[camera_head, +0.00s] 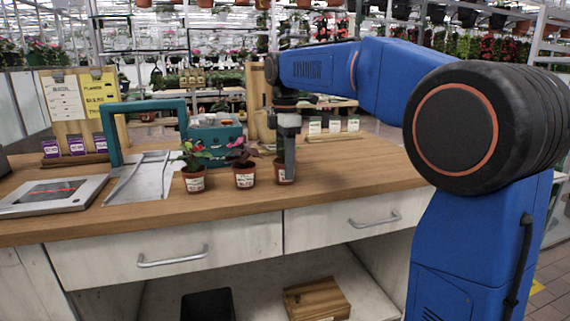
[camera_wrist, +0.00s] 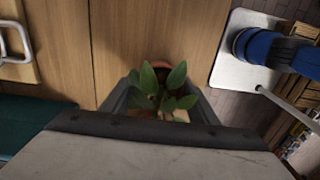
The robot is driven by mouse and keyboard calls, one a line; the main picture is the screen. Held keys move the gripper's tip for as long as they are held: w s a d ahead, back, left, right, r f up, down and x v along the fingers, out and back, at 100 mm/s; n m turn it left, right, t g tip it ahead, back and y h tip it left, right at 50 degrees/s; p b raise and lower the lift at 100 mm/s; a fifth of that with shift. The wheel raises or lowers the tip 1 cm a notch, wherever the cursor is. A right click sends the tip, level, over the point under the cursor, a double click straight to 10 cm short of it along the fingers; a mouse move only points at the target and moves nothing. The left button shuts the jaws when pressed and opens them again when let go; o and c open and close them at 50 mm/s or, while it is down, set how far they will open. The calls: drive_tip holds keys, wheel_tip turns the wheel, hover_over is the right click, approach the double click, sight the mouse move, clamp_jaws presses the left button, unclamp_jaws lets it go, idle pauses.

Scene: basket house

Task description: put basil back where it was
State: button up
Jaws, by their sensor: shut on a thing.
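A small terracotta pot (camera_head: 281,172) with a white label is the rightmost of three pots on the wooden counter. My gripper (camera_head: 287,170) points down over it and is shut on it, hiding most of its plant. In the wrist view the held plant shows broad green leaves (camera_wrist: 160,86), like basil, between my two fingers (camera_wrist: 158,104), and part of the pot rim (camera_wrist: 161,64). The pot looks upright at about counter height; I cannot tell whether it touches the counter.
A pot with a red-flowered plant (camera_head: 195,180) and a pot with a pink-leaved plant (camera_head: 244,178) stand to its left. Further left are a teal frame (camera_head: 113,135), a metal tray (camera_head: 150,182) and a flat scale (camera_head: 50,194). The counter (camera_head: 355,168) is clear to the right.

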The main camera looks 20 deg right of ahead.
drive_tip(key=o, duration=1.1)
drive_tip(key=shift+f, duration=0.1)
drive_tip(key=shift+o, duration=0.2)
wheel_tip(320, 180, up, 12)
drive_tip(key=s+d+f+m+t, duration=0.2)
drive_tip(key=s+f+m, duration=0.7)
drive_tip(key=s+f, duration=0.6)
drive_tip(key=s+d+f+m+t, duration=0.2)
drive_tip(key=s+d+f+m, duration=0.3)
drive_tip(key=s+f+m, duration=0.4)
drive_tip(key=s+f, duration=0.7)
drive_tip(key=s, duration=0.2)
drive_tip(key=shift+s+f+t, duration=0.2)
drive_tip(key=shift+f+t, duration=0.1)
drive_tip(key=shift+t, duration=0.1)
